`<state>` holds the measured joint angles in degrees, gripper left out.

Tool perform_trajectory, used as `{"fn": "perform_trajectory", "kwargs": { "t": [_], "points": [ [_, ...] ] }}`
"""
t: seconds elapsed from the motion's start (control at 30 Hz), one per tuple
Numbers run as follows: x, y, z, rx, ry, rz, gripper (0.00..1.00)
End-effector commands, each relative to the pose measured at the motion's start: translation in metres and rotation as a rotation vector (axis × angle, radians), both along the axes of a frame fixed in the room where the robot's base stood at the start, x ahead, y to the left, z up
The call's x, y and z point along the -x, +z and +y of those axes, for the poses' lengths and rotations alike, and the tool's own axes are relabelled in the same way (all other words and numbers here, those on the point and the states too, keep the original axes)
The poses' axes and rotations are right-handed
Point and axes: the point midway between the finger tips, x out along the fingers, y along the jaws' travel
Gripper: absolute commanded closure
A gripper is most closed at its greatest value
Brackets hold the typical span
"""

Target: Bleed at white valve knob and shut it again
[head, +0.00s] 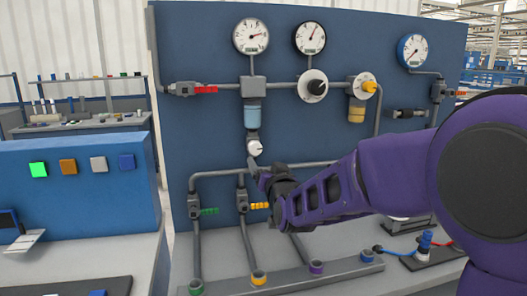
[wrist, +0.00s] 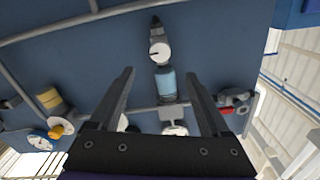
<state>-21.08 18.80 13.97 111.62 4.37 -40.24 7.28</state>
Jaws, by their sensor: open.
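The white valve knob (head: 255,147) sits under a blue filter bowl (head: 252,116) on the blue panel (head: 215,130). A dark line mark shows on its face. In the wrist view, which sees the panel upside down, the white knob (wrist: 159,52) and the blue bowl (wrist: 166,84) lie along the line between my fingers. My gripper (head: 257,172) is just below the knob in the head view. In the wrist view my gripper (wrist: 160,73) is open, with its two dark fingers wide apart and nothing held. The fingers appear apart from the knob; the depth gap is hard to tell.
Grey pipes (head: 215,174) run across the panel close to my gripper. A red handle (head: 205,89), a yellow handle (head: 259,205) and a green handle (head: 209,211) are nearby. Gauges (head: 250,36) hang above. A black regulator knob (head: 317,87) is to the upper right.

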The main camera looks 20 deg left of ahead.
Motion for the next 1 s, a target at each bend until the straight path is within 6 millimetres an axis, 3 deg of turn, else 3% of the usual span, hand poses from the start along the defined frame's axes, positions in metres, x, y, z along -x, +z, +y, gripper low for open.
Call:
{"fn": "perform_trajectory", "kwargs": {
  "t": [0.5, 0.7, 1.0],
  "points": [
    [-0.082, -0.001, 0.051, 0.001, 0.001, -0.001, 0.19],
    [-0.099, -0.001, 0.061, 0.002, 0.0, 0.0, 0.19],
    [-0.105, 0.0, 0.064, 0.002, 0.0, -0.001, 0.19]
  ]
}}
